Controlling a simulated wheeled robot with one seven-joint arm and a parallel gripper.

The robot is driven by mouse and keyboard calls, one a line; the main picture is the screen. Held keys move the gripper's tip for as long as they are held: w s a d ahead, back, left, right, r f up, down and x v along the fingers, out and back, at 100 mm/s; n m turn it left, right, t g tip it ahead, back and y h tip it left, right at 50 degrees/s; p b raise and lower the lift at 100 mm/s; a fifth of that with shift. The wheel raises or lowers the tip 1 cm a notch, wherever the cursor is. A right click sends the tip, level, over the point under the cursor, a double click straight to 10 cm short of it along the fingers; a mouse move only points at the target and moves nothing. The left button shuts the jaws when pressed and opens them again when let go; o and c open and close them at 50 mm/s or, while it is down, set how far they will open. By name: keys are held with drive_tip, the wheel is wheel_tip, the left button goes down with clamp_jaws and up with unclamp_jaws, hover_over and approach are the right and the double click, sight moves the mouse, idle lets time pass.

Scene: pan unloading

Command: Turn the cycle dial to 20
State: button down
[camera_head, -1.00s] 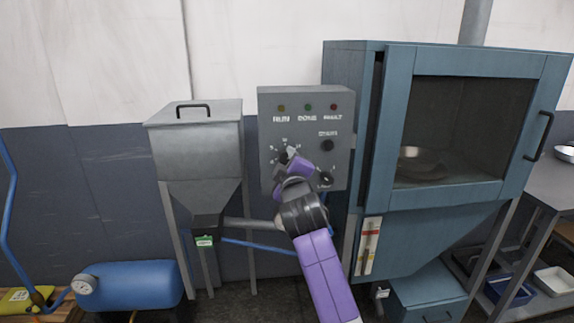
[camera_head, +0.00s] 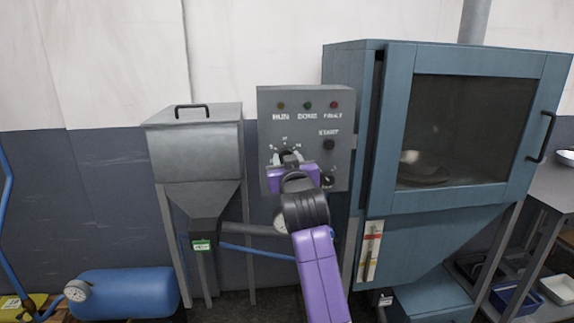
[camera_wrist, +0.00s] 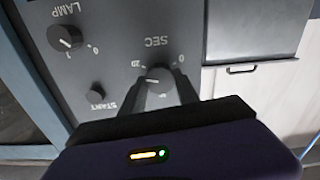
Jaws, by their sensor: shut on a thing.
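The cycle dial (camera_wrist: 158,75), marked SEC, is a round dark knob on the grey control panel (camera_head: 306,120). In the wrist view the panel appears upside down, with the numeral 20 on one side of the knob and 0 on the other. My gripper (camera_wrist: 160,88) is shut on the dial, one dark finger on each side. In the head view the dial (camera_head: 289,157) is partly hidden behind my purple gripper (camera_head: 290,163), and its scale shows above. I cannot read clearly where its pointer stands.
The START button (camera_head: 328,144) and the LAMP knob (camera_head: 327,180) are close to the right of the dial. Three indicator lights line the panel's top. A grey hopper (camera_head: 195,145) stands left. A blue cabinet (camera_head: 390,140) with a glass door, a pan (camera_head: 424,175) inside, stands right.

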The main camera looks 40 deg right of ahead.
drive_tip(key=shift+f+m+b, duration=0.25)
drive_tip(key=shift+m+b, duration=0.25)
drive_tip(key=shift+m, duration=1.1)
drive_tip(key=c, duration=0.9)
unclamp_jaws()
drive_tip(key=shift+r, duration=0.1)
drive_tip(key=v, duration=0.7)
drive_tip(key=shift+s+a+b, duration=0.2)
drive_tip(key=shift+s+b, duration=0.15)
drive_tip(key=shift+b, duration=0.1)
